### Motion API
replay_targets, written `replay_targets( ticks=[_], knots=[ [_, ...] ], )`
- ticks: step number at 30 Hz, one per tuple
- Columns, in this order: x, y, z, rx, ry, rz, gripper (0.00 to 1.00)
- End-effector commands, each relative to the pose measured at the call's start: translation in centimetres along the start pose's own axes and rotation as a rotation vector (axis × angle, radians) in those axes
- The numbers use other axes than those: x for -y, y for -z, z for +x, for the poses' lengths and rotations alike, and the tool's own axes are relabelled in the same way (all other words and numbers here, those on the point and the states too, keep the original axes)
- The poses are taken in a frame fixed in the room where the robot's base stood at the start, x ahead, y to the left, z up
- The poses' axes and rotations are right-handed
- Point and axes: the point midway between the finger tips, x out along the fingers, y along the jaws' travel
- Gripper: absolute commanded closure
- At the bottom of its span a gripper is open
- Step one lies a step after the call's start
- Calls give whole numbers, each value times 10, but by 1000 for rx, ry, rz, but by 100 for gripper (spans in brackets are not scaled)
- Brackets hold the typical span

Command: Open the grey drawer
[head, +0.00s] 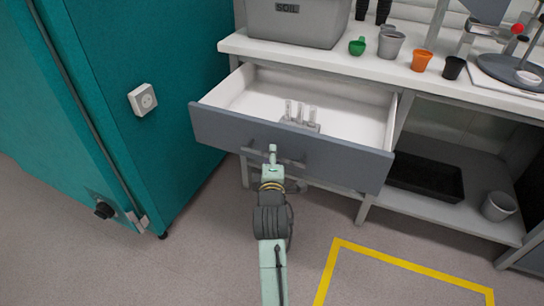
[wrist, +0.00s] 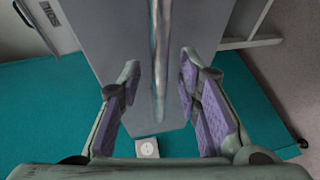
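The grey drawer (head: 330,152) is pulled well out from under the bench, its white inside showing. It holds a small grey item with upright prongs (head: 300,117). The drawer's bar handle (head: 290,161) is on its front, partly hidden by my gripper (head: 272,152). In the wrist view, my gripper (wrist: 159,68) is open, with a finger on each side of the line of the handle (wrist: 160,45). Gaps show between both purple finger pads and the bar. The grey drawer front (wrist: 115,40) lies behind it.
A teal cabinet (head: 130,90) with a white socket (head: 142,98) stands left of the drawer. The white bench top (head: 345,62) carries a grey soil bin (head: 295,25) and several pots. A black tray (head: 425,177) is on the lower shelf. Floor in front is clear.

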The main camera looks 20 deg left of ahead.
Motion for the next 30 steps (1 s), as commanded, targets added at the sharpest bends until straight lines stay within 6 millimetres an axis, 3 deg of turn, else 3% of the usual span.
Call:
replay_targets(
  ticks=[6, 12, 30],
  knots=[
    [1, 0, -38, 0, 0, 2, 69],
    [0, 0, -60, -1, 1, 1, 69],
    [-6, 4, -63, -9, -14, 10, 69]
  ],
)
